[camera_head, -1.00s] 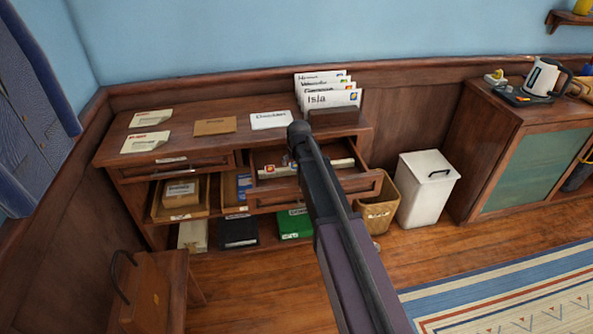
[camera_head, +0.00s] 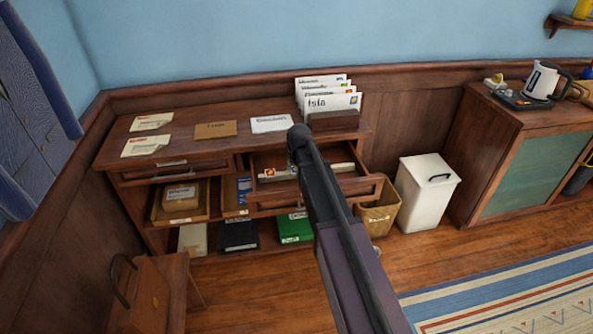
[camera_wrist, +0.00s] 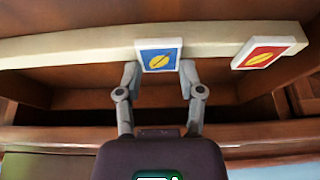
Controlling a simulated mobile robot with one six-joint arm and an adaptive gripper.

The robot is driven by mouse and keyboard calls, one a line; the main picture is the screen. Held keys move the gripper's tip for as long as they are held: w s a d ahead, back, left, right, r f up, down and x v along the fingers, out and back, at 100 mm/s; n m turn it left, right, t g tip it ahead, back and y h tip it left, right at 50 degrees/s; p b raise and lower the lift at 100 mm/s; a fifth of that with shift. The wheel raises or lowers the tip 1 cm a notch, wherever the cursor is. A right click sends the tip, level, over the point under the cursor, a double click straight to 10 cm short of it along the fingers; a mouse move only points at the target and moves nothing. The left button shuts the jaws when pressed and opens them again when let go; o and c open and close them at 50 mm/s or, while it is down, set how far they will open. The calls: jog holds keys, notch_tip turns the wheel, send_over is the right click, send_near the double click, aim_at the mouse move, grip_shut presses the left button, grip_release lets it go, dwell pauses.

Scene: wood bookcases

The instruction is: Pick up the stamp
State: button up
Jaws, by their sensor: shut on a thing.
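In the wrist view, a blue square stamp with a yellow mark (camera_wrist: 159,55) is between the fingertips of my gripper (camera_wrist: 159,76). The fingers are shut on its sides. A red stamp with a yellow mark (camera_wrist: 270,53) lies to the right, apart from the fingers, on a pale strip (camera_wrist: 60,46). In the head view, my arm reaches into the open drawer (camera_head: 362,190), and the red stamp (camera_head: 269,172) shows just left of the arm's end. My arm hides most of the gripper and the blue stamp there.
The drawer belongs to a wooden desk (camera_head: 185,122) with envelopes and a letter rack (camera_head: 334,121) on top. Below are boxes and a green folder (camera_head: 295,228). A wicker basket (camera_head: 377,218) and a white bin (camera_head: 427,195) stand to the right.

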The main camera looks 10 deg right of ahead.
aim_at(295, 169)
jog(key=shift+r, duration=0.1)
dwell(0.4)
notch_tip(295, 169, up, 10)
jog(key=p, duration=1)
jog(key=shift+f, duration=0.2)
jog(key=shift+s+f, duration=0.1)
dwell(1.2)
